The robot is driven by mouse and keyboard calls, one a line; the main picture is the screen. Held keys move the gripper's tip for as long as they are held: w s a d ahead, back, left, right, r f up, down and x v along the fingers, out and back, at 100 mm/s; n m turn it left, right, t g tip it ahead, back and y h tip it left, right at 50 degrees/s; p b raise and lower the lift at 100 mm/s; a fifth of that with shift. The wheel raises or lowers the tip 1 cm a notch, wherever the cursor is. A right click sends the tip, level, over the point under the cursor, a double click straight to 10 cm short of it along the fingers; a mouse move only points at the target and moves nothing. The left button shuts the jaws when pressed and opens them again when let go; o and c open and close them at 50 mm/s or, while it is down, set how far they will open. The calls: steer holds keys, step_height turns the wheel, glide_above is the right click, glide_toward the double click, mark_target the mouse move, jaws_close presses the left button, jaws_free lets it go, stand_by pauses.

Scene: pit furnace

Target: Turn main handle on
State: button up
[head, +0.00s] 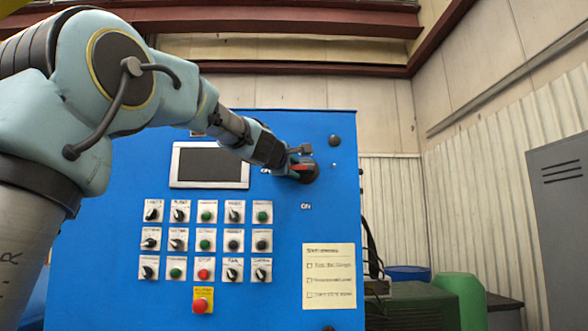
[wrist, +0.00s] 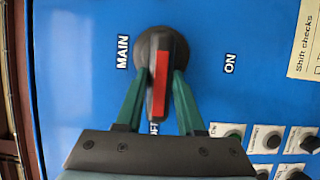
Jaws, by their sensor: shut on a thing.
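The main handle (wrist: 160,92) is a black rotary switch with a red stripe on its bar, mounted on the blue panel. In the wrist view, its bar points down toward a mostly hidden OFF label (wrist: 154,130). The MAIN label (wrist: 122,52) is left of it, and the ON label (wrist: 230,63) is apart on the right. My gripper (wrist: 161,78) has its two green fingers shut on the handle's bar, one on each side. In the head view, the handle (head: 311,172) is at the panel's upper right, partly covered by my gripper (head: 291,164), above the ON label (head: 306,206).
The blue panel (head: 100,215) carries a dark screen (head: 209,165), rows of small knobs and buttons (head: 205,240), a red stop button (head: 201,304) and a checklist paper (head: 329,276). A grey cabinet (head: 560,220) stands right. A green container (head: 461,298) stands low right.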

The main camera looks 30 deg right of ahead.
jaws_close()
stand_by(0.8)
